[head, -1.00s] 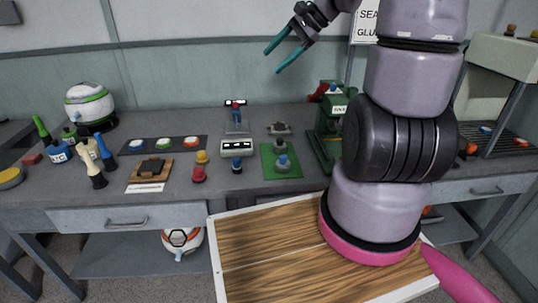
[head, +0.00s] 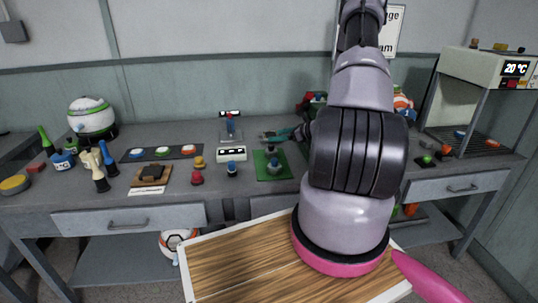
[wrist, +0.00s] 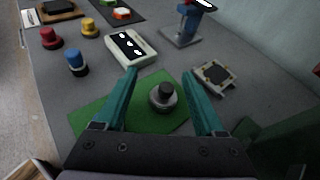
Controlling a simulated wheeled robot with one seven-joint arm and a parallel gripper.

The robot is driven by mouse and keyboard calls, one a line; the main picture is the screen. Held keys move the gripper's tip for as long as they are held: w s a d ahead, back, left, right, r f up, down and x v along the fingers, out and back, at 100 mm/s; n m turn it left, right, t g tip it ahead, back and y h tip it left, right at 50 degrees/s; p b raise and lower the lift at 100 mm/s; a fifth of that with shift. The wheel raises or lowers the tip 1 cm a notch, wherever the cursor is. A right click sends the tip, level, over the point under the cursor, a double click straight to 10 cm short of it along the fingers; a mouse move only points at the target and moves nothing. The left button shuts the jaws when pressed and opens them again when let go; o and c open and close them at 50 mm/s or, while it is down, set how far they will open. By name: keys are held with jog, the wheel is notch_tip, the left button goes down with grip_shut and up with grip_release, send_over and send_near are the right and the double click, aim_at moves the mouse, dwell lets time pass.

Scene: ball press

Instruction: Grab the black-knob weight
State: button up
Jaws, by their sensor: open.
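The black-knob weight (wrist: 163,95) is a round grey weight with a black knob, standing upright on a green mat (wrist: 95,118). In the wrist view it shows between the two teal fingers of my gripper (wrist: 160,72), with a gap on each side. In the head view my gripper (head: 268,136) is at the back edge of the green mat (head: 262,175), fingers pointing left, open and empty. The height of the fingers over the weight is hard to tell.
A blue-knob weight (wrist: 76,62), a red one (wrist: 48,38) and a yellow one (wrist: 90,27) stand left of the mat. A white display box (wrist: 130,46) is close beyond the left finger.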

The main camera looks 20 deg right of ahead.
aim_at(271, 150)
jog(key=shift+m+h, duration=0.6)
jog(key=shift+m, duration=0.3)
jog(key=f, duration=0.1)
jog(key=d+f, duration=0.2)
jog(key=f, duration=0.1)
jog(key=shift+s, duration=0.35)
jog(key=shift+w+f+t, duration=0.2)
jog(key=shift+f+t, duration=0.1)
jog(key=shift+f, duration=0.1)
jog(key=x, duration=1)
jog(key=shift+f, duration=0.15)
jog(key=shift+a, duration=0.1)
grip_shut()
jog(key=shift+w, duration=0.1)
